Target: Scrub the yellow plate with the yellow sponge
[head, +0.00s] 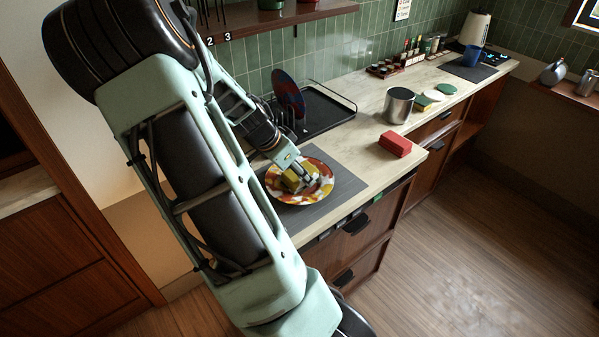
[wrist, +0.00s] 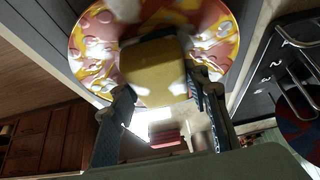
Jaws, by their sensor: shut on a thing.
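The yellow plate (head: 284,199), patterned with orange-red and white patches, lies on a dark grey mat (head: 346,183) near the counter's front edge. It also shows in the wrist view (wrist: 88,48). My gripper (head: 303,174) is over the plate, shut on the yellow sponge (head: 290,184). In the wrist view the sponge (wrist: 153,72) sits between the two fingers and covers the plate's middle. The sponge is at the plate's surface; exact contact is hidden. White blobs show on the plate and sponge; I cannot tell if they are foam.
A black drying tray (head: 338,103) with an upright dark patterned plate (head: 288,93) stands behind the mat. A red block (head: 395,144) and a metal pot (head: 398,106) stand to the right. A shelf (head: 275,18) hangs above. The counter's front edge is close.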

